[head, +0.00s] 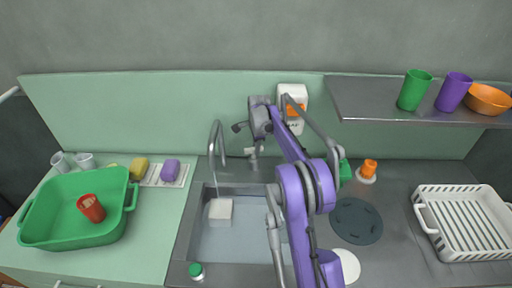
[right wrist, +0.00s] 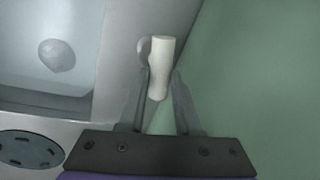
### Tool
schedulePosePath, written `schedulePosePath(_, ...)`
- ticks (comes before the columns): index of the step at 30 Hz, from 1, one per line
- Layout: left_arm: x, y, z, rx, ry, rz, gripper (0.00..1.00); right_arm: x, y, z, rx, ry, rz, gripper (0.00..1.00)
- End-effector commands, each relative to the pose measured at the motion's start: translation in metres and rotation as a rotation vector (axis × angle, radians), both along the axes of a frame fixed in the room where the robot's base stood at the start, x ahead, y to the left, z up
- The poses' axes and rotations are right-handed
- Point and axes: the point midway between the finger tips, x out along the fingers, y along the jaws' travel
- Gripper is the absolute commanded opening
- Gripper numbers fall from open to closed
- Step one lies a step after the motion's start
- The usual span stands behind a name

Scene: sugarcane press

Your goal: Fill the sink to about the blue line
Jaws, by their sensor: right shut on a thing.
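The sink (head: 235,245) is a grey basin set in the counter, with a tall curved faucet (head: 214,140) at its back left. A whitish block (head: 220,210) is in the basin. My right gripper (right wrist: 160,78) is shut on a pale tap handle (right wrist: 161,50) behind the sink. My left gripper is out of view.
A green tub (head: 75,240) holding a red cup (head: 91,208) stands at left, near a yellow sponge (head: 139,168) and purple sponge (head: 170,170). A white rack (head: 462,190) is at right. A shelf (head: 380,112) with cups overhangs the right counter.

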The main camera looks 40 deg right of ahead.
Motion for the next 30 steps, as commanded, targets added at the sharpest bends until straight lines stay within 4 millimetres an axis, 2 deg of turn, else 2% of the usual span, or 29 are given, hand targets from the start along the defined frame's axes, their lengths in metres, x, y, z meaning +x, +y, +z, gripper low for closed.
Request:
schedulePosePath(12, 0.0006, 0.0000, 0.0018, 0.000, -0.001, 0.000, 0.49, 0.0016, -0.0021, 0.0003, -0.001, 0.000, 0.224, 0.00)
schedulePosePath(29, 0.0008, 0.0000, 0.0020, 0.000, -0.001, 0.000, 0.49, 0.0020, -0.0021, 0.0003, 0.000, 0.000, 0.268, 0.00)
schedulePosePath(30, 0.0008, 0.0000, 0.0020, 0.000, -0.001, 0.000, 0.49, 0.0020, -0.0021, 0.0003, 0.000, 0.000, 0.267, 0.34)
